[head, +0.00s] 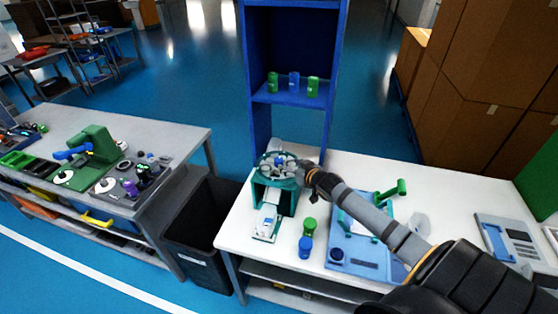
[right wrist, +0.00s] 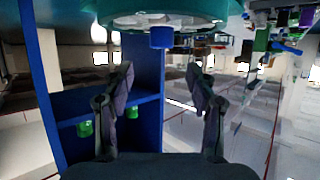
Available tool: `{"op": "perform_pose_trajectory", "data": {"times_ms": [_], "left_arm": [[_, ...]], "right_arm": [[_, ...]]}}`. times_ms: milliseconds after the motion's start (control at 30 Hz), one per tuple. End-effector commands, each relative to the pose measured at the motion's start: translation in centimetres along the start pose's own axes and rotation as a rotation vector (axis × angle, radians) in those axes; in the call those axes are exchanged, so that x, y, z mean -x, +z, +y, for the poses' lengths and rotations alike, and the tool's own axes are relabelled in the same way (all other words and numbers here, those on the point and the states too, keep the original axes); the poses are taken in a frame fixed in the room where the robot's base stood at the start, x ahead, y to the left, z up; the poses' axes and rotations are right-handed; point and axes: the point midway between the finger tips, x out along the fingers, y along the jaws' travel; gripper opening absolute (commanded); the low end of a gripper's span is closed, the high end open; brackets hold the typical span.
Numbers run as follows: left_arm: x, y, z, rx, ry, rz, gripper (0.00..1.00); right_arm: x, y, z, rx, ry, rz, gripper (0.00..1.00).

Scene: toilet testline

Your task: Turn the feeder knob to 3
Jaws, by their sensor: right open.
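The green feeder (head: 288,198) stands on the white table, with a round, cluttered top (head: 270,163). The right wrist view looks inverted and shows the green round top (right wrist: 165,12) with a short blue cylinder (right wrist: 161,37) on it, which may be the knob. No number markings can be read. My right gripper (head: 303,168) is at the right edge of the round top. In the right wrist view, the gripper (right wrist: 160,80) is open and empty, its fingers either side of the blue cylinder's line and apart from it. My left gripper is not in view.
A blue shelf (head: 290,98) with several small cans stands behind the feeder. Green (head: 310,225) and blue (head: 305,247) cans stand in front of it. A light-blue plate fixture (head: 350,245) lies under my right arm. A black bin (head: 195,240) separates the tables.

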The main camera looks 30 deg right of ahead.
Motion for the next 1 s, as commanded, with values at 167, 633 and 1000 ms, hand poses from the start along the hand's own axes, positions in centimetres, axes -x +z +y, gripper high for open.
{"op": "perform_pose_trajectory", "data": {"times_ms": [167,633,1000], "left_arm": [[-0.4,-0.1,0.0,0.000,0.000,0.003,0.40],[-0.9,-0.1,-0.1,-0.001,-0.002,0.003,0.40],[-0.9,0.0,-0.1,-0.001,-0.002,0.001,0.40]], "right_arm": [[-3.5,0.0,-0.1,-0.012,0.000,0.002,0.57],[-9.7,0.1,-0.2,-0.001,-0.002,-0.001,0.57],[-9.7,0.1,-0.2,0.001,-0.002,-0.002,0.38]]}}
